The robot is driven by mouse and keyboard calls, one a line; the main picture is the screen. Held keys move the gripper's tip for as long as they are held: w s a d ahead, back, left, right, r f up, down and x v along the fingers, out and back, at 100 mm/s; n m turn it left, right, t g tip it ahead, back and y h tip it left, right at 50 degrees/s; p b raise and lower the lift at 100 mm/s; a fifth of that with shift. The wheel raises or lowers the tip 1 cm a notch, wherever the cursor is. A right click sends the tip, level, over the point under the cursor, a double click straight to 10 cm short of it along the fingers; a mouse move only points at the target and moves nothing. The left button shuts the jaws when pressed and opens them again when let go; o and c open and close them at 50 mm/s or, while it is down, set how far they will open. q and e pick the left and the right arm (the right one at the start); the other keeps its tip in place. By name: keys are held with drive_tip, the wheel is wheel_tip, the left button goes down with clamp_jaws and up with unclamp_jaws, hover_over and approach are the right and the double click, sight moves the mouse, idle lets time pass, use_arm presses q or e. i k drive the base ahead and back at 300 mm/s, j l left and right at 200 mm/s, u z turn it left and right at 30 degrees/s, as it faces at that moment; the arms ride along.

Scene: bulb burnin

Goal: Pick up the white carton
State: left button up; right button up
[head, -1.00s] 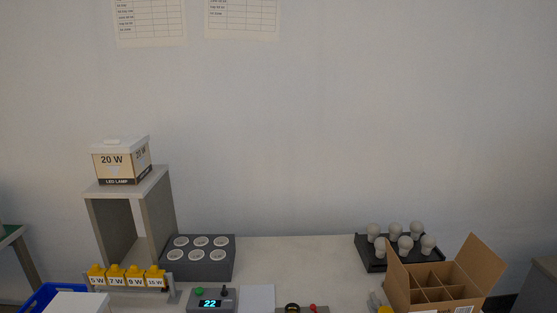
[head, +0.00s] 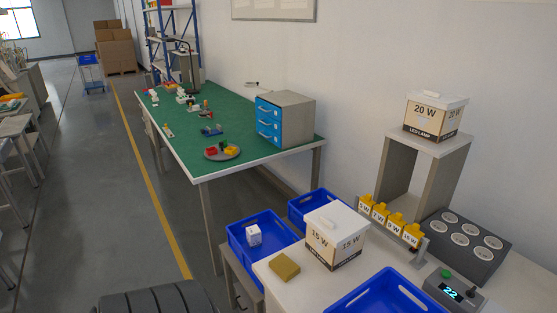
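A small white carton (head: 253,235) with dark marks sits inside a blue bin (head: 236,254) at the left end of the near table. A larger box with a white lid marked 15 W (head: 337,235) stands on the near table to its right. A similar white-lidded box marked 20 W (head: 432,117) stands on a grey stand (head: 400,169). Neither of my grippers shows in this view.
A second blue bin (head: 307,205) lies behind, and a blue tray (head: 355,303) is at the front. A tan block (head: 285,267) lies beside the 15 W box. A socket block (head: 500,262) is at right. A green-topped bench (head: 190,140) stands farther back beside open floor.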

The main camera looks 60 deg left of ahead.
sight(253, 234)
drive_tip(key=u, duration=2.05)
drive_tip(key=z, duration=0.3)
